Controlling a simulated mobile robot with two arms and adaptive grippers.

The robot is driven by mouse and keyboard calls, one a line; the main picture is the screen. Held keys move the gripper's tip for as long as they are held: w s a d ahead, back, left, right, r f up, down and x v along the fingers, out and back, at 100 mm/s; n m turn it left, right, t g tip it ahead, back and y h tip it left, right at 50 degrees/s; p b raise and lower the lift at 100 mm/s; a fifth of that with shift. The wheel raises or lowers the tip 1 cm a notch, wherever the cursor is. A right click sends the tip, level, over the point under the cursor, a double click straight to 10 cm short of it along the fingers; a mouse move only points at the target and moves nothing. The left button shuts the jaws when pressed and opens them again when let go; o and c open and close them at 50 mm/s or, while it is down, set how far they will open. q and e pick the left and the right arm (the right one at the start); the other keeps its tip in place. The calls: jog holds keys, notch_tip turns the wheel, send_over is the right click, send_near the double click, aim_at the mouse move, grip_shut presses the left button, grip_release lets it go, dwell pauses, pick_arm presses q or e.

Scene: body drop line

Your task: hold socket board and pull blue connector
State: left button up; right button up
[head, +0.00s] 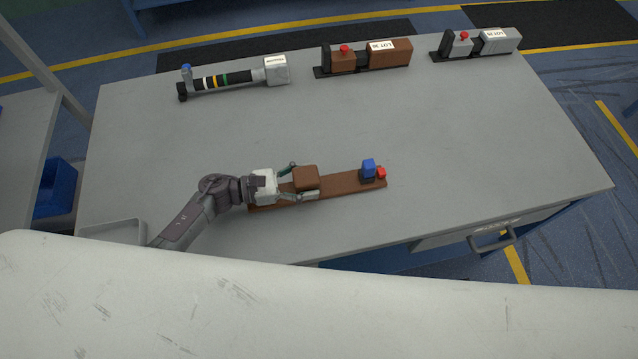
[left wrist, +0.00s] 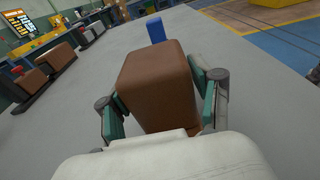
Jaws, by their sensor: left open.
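The brown socket board (head: 340,187) lies on the grey table, with a raised brown block (head: 306,178) on it. The blue connector (head: 368,168) stands upright near the board's right end, beside a small red piece (head: 381,172). My left gripper (head: 303,181) is open, with its fingers on either side of the brown block. In the left wrist view the brown block (left wrist: 157,85) stands between the green-padded fingers (left wrist: 163,105), and the blue connector (left wrist: 156,29) shows beyond it. Whether the pads touch the block, I cannot tell. My right gripper is not in view.
Along the table's back lie a striped cylindrical tool (head: 225,79), a brown boxed unit (head: 388,54) and a grey boxed unit (head: 498,41). A shallow tray (head: 112,231) sits at the front left. The table's right side is clear. A pale surface covers the foreground.

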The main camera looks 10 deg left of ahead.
pick_arm(q)
jog(key=c, duration=1.2)
jog(key=shift+o, duration=0.2)
